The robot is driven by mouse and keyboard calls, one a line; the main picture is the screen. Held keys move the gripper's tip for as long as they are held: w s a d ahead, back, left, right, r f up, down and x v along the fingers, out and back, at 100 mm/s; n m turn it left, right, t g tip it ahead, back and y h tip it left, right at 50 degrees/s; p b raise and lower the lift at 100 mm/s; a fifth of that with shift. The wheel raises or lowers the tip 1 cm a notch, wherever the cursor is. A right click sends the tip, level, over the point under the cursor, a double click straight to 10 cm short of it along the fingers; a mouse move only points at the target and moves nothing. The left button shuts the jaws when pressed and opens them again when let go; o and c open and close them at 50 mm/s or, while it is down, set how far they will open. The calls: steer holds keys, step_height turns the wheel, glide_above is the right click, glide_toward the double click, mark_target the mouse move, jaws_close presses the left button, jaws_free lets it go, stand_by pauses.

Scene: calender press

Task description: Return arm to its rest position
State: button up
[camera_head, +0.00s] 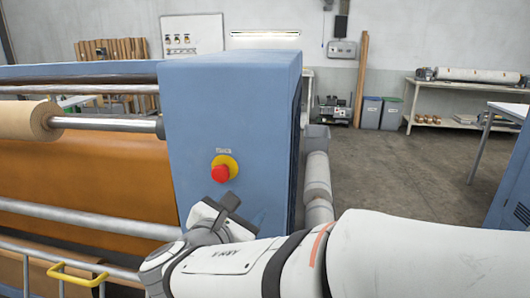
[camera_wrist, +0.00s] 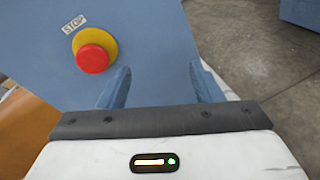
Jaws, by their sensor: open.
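My gripper (camera_head: 229,206) is in front of the blue press cabinet, just below the red stop button. In the wrist view my gripper (camera_wrist: 163,88) has its two fingers spread apart with nothing between them. My white arm (camera_head: 400,250) reaches in from the lower right. The red stop button (camera_head: 221,173) sits on a yellow round base on the cabinet face (camera_head: 260,140). In the wrist view the button (camera_wrist: 93,59) is up and left of the fingers, under a STOP label (camera_wrist: 74,24). The gripper appears apart from the button.
The calender press's rollers (camera_head: 110,125) and brown sheet (camera_head: 90,178) extend left of the cabinet. A yellow handle (camera_head: 77,275) is on the low rail at lower left. Open concrete floor (camera_head: 385,165) lies right of the cabinet. A workbench (camera_head: 455,90) and bins (camera_head: 382,112) stand at the back.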

steer(key=s+d+f+m+g+h, duration=0.1)
steer(key=s+d+f+m+g, duration=0.1)
steer(key=d+f+m+g, duration=0.6)
steer(key=s+d+f+m+g+h, duration=0.15)
steer(key=d+m, duration=0.35)
steer(key=d, duration=0.7)
steer(key=s+d+f+m+g+y, duration=0.3)
steer(key=s+m, duration=0.5)
steer(key=m, duration=0.7)
step_height(320, 180, down, 2)
steer(key=d+y, duration=0.1)
steer(key=y, duration=0.2)
steer(key=shift+s+m+y, duration=0.35)
steer(key=shift+m, duration=0.05)
steer(key=shift+g, duration=0.25)
steer(key=shift+c, duration=0.6)
